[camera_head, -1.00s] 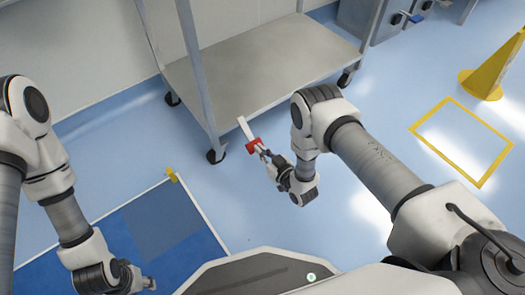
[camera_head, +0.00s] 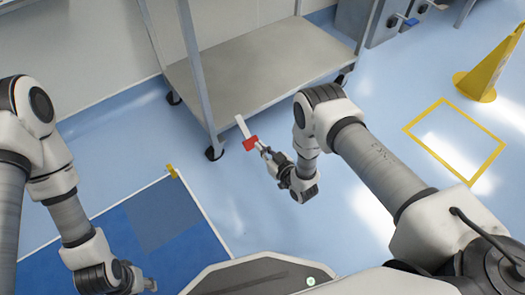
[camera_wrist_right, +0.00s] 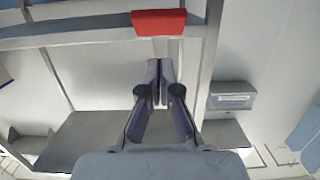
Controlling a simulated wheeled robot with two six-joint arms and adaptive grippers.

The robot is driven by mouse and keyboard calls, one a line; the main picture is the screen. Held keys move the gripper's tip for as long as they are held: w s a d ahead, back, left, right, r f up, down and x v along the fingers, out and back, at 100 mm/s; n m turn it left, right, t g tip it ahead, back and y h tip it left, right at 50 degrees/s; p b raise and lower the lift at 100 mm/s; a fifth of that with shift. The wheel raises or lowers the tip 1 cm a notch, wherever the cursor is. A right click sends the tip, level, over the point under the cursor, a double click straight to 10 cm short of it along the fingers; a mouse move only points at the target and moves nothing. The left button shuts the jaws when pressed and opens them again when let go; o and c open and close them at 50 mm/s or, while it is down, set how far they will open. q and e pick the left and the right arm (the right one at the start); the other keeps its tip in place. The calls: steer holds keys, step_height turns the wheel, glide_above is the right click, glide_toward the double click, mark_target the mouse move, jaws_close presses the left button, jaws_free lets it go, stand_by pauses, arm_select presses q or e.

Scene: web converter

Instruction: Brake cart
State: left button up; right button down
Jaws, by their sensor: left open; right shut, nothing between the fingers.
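The cart (camera_head: 265,80) is a grey metal frame with a flat lower shelf on dark casters, at the top centre of the head view. A red tab (camera_head: 250,143) on a white bar (camera_head: 241,125) sits at the cart's near edge. The red tab also shows at the top of the right wrist view (camera_wrist_right: 159,22). My right gripper (camera_head: 263,150) is shut and empty, its tips close to the tab; I cannot tell if they touch. In the wrist view the fingertips (camera_wrist_right: 160,80) appear just below it. My left gripper (camera_head: 150,285) is open and empty, low at the left.
A blue mat (camera_head: 165,225) with a white border and a yellow corner mark (camera_head: 171,171) lies on the floor at the lower left. A yellow cone-like stand (camera_head: 490,70) and a yellow floor outline (camera_head: 455,140) are at the right. Grey cabinets (camera_head: 365,25) stand at the back.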

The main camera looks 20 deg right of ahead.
steer(key=f+p+v, duration=0.1)
steer(key=p+v, duration=0.2)
steer(key=v, duration=0.6)
steer(key=shift+s+d, duration=0.15)
steer(key=shift+s, duration=0.25)
steer(key=shift+r, duration=0.15)
